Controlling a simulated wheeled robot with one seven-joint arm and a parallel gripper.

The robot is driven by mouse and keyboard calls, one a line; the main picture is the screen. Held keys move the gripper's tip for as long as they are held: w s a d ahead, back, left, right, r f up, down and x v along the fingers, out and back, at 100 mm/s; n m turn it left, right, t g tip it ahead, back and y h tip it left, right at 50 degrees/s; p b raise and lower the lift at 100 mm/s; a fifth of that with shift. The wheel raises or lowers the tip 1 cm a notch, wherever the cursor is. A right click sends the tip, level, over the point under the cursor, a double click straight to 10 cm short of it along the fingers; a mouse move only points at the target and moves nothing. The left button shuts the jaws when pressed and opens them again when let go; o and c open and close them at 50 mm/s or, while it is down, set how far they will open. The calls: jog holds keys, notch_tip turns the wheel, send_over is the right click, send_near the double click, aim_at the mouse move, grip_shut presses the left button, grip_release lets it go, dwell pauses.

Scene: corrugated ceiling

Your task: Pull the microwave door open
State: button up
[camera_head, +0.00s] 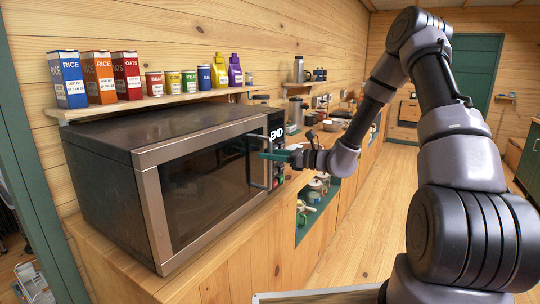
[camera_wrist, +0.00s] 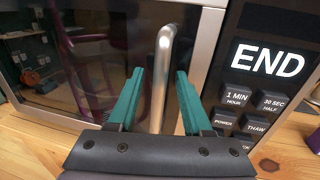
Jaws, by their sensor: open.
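The microwave (camera_head: 150,210) stands on the wooden counter at the left in the head view, with its dark glass door (camera_head: 212,188) shut. Its vertical metal bar handle (camera_head: 250,165) is at the right edge of the door, and it also shows in the wrist view (camera_wrist: 163,70). My gripper (camera_head: 264,155) is at the handle. In the wrist view my gripper (camera_wrist: 160,95) has its two green fingers apart, one on each side of the handle. I cannot tell whether either finger touches the bar. The lower handle is partly hidden behind my gripper body.
The control panel (camera_wrist: 262,85) with a lit "END" display is right of the handle. A shelf (camera_head: 150,103) above holds boxes, tins and bottles. Pots and cups sit in an open niche (camera_head: 312,205) below the counter. The wooden floor (camera_head: 375,200) is clear.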

grip_shut()
dwell(1.4)
